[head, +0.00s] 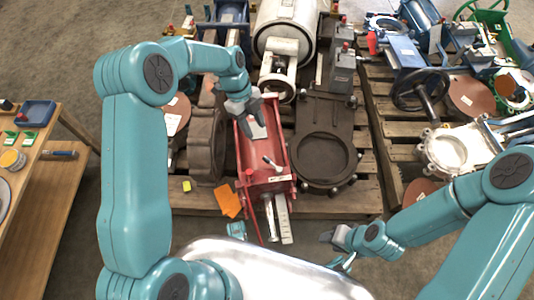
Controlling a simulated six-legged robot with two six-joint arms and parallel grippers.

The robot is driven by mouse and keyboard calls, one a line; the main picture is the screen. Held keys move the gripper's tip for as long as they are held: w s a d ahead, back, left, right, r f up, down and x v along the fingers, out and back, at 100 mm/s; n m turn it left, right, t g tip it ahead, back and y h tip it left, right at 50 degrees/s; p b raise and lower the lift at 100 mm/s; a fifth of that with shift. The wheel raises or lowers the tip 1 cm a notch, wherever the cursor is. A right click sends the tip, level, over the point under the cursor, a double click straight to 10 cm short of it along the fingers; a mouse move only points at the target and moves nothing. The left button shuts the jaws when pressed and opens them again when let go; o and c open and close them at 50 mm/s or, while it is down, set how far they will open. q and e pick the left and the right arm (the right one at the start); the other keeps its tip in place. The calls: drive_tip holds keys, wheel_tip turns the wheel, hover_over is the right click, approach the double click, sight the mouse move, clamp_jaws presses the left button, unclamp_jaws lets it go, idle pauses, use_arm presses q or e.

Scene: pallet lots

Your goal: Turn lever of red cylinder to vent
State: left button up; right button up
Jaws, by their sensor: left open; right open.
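The red cylinder (246,160) lies on a wooden pallet in the middle of the head view, with its rod end toward me. A small pale lever (272,163) sits on top near its front end, set at a slant. Its vent marking is too small to read. My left gripper (251,110) is open above the rear part of the red cylinder, behind the lever and apart from it. It hides some of the cylinder's rear. My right gripper (334,248) is open and empty, low in front of the pallet, to the right of the rod.
A dark valve body (325,158) stands close to the right of the cylinder, and a brown round housing (203,145) close to the left. Orange tags (227,201) lie by the front left. A second pallet with a handwheel (420,90) is at right. A wooden table (42,185) is at left.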

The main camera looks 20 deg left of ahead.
sight(267, 159)
use_arm(q)
drive_tip(key=b+x, duration=0.3)
drive_tip(key=x, duration=1)
drive_tip(key=shift+s+d+f, duration=0.1)
clamp_jaws()
